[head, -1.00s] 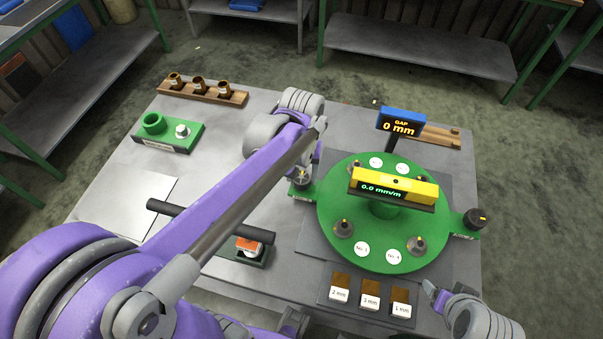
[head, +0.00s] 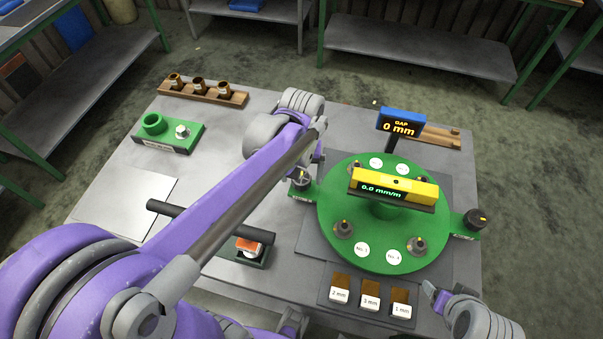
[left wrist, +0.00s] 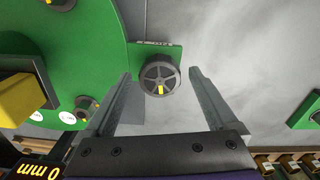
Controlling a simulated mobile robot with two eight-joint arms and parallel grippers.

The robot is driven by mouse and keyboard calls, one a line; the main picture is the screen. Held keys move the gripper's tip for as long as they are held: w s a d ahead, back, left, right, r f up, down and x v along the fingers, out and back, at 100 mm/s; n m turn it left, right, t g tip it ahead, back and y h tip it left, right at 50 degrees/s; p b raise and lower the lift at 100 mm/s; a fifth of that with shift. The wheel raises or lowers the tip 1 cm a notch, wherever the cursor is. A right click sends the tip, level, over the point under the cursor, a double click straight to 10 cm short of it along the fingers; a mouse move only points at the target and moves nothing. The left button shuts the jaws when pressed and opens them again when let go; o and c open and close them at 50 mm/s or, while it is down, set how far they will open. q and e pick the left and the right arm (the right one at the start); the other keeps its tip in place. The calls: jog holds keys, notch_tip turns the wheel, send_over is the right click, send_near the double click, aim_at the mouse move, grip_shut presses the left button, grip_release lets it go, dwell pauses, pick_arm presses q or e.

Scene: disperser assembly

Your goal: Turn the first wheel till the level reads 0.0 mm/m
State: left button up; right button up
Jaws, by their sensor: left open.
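The yellow level (head: 395,187) lies over the round green plate (head: 335,205), and its display reads 0.0 mm/m in green. A dark wheel (head: 301,179) sits on a green tab at the plate's left edge; the left wrist view shows this spoked wheel (left wrist: 159,77) with a yellow mark towards the gripper. My left gripper (left wrist: 160,74) is open, with a finger on each side of the wheel and a gap on both sides. A second dark wheel (head: 475,219) is at the plate's right edge. My right gripper (head: 437,298) is at the lower right; its jaw state is unclear.
A blue gap display (head: 401,122) reads 0 mm behind the plate. Shim blocks (head: 370,301) marked in mm lie in front. A green holder (head: 167,135) and a wooden rack (head: 203,92) stand at the left. A black bar (head: 165,208) lies partly behind my left arm.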

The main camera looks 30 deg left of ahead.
aim_at(301, 178)
pick_arm(q)
jog(key=shift+r, duration=0.1)
notch_tip(301, 178, up, 11)
jog(key=shift+f+p, duration=0.2)
jog(key=shift+p, duration=0.25)
dwell(0.5)
